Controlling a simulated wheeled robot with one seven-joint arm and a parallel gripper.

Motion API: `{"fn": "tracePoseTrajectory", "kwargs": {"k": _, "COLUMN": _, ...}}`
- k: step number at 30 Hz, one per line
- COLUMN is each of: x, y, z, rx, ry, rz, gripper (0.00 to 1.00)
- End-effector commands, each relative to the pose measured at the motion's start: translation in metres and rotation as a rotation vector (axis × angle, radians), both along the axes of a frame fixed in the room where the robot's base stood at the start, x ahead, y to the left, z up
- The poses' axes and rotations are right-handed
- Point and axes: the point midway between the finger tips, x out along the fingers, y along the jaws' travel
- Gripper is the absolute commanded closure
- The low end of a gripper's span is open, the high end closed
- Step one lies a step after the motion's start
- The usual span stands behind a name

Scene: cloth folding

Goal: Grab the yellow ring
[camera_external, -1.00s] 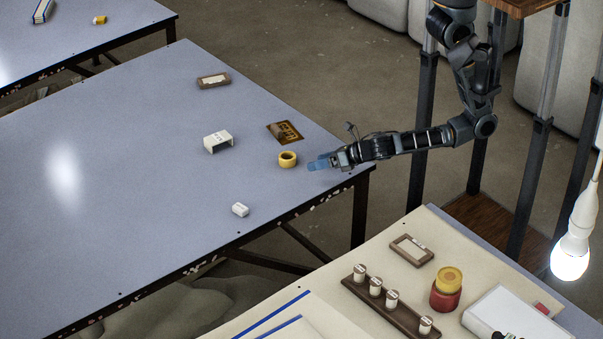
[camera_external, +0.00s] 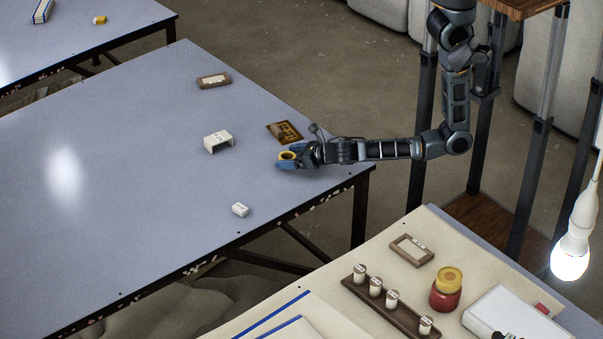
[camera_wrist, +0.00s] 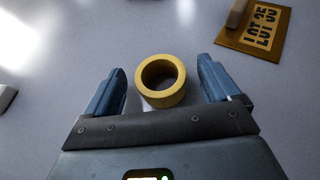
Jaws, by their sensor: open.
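The yellow ring (camera_wrist: 160,98) lies flat on the blue-grey table between the two blue fingers of my gripper (camera_wrist: 160,90) in the wrist view. My gripper is open and empty.
A brown stencil card (camera_external: 285,132) marked LOT 35 with a small block on it lies just behind the ring. A white bracket (camera_external: 218,141), a framed tag (camera_external: 213,81) and a small white block (camera_external: 240,209) lie apart on the table (camera_external: 130,180). The left of the table is clear.

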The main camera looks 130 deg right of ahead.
Motion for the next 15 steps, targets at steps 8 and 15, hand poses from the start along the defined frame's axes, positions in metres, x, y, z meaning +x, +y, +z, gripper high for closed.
{"fn": "tracePoseTrajectory", "kwargs": {"k": 8, "x": 0.0004, "y": -0.0006, "z": -0.0004, "rx": 0.000, "ry": 0.000, "rz": 0.001, "gripper": 0.15}}
{"fn": "tracePoseTrajectory", "kwargs": {"k": 15, "x": 0.0003, "y": -0.0004, "z": -0.0003, "rx": 0.000, "ry": 0.000, "rz": 0.001, "gripper": 0.38}}
